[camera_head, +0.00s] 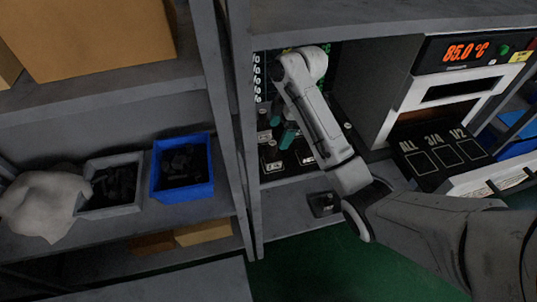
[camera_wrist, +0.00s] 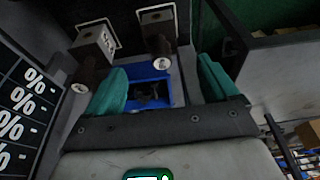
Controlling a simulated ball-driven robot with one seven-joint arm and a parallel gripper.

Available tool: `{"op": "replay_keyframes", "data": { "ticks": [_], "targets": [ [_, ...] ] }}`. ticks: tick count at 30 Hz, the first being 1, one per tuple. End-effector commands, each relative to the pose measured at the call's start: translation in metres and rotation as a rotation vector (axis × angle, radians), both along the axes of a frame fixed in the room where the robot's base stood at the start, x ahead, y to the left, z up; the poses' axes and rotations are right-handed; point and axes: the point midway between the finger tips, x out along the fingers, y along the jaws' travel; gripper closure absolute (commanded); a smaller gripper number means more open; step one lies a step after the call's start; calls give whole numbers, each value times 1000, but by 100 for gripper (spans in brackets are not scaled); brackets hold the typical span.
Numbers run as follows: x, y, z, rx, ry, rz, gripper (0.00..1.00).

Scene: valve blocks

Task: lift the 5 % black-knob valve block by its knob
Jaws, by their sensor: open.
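In the wrist view, two grey valve blocks with dark knobs stand beyond my fingers: the left block (camera_wrist: 95,42) and the right block (camera_wrist: 158,30). Their percent marks are not readable, so I cannot tell which is the 5 % one. My gripper (camera_wrist: 161,66) is open, with its two green fingers apart and no knob between them. In the head view my gripper (camera_head: 282,127) is inside the shelf bay, above a dark board with several small blocks. My arm hides part of that board. Another dark block (camera_head: 322,204) sits nearer the shelf front.
A panel with percent labels (camera_wrist: 22,108) shows at the wrist view's left. A grey shelf post (camera_head: 232,120) stands left of my gripper. An oven-like device (camera_head: 455,110) reading 85.0 °C is at right. A blue bin (camera_head: 183,188) and grey bin (camera_head: 110,205) stand on the left shelf.

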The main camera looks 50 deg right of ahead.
Motion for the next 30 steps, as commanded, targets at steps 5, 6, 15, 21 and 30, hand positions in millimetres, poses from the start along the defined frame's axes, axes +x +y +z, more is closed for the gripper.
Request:
{"op": "replay_keyframes", "data": {
  "ticks": [5,6,15,21,30],
  "targets": [
    [3,6,-27,1,1,0,13],
    [4,8,-31,2,1,0,13],
    [8,15,-57,1,3,-1,13],
    [12,22,-85,1,2,-1,13],
    [14,24,-96,-1,-1,-1,13]
  ]
}}
